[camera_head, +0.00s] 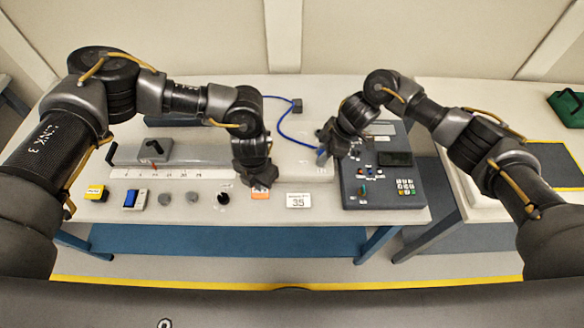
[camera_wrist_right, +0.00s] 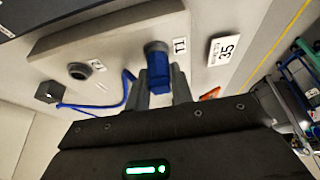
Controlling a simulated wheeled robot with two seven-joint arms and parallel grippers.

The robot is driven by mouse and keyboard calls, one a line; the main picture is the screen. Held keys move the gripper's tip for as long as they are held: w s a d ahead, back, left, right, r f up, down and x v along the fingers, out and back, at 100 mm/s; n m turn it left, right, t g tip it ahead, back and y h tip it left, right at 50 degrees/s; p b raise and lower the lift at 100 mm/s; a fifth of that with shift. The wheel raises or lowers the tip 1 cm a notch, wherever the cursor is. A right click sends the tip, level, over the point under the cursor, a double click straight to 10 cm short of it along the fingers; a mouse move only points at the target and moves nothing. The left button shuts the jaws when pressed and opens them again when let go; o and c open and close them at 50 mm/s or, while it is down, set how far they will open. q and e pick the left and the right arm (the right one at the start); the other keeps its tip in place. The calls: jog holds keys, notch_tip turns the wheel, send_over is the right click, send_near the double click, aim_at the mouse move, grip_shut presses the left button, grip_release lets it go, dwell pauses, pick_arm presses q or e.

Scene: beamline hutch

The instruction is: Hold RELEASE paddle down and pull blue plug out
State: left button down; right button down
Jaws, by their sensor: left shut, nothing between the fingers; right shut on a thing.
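The blue plug (camera_wrist_right: 158,75) sits between the fingers of my right gripper (camera_wrist_right: 161,84) in the right wrist view, and the gripper is shut on it. Its far end meets a dark round collar (camera_wrist_right: 155,47) beside the T1 label; how deep it sits I cannot tell. In the head view, my right gripper (camera_head: 325,146) is at the right end of the pale box (camera_head: 300,160), with a bit of blue showing. My left gripper (camera_head: 258,184) is shut and empty, pointing down just behind an orange label (camera_head: 260,195). The RELEASE paddle cannot be made out; the left gripper may cover it.
A blue cable (camera_head: 281,122) loops to a dark block (camera_head: 297,105) at the back. A control panel (camera_head: 382,185) stands right of the box. A "35" sign (camera_head: 298,201), knobs (camera_head: 165,199) and a blue switch (camera_head: 131,199) line the front. A second socket (camera_wrist_right: 78,71) is empty.

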jog(key=shift+r, duration=0.1)
jog(key=shift+r, duration=2.9)
pick_arm(q)
notch_tip(320, 180, up, 7)
notch_tip(320, 180, up, 12)
dwell(0.3)
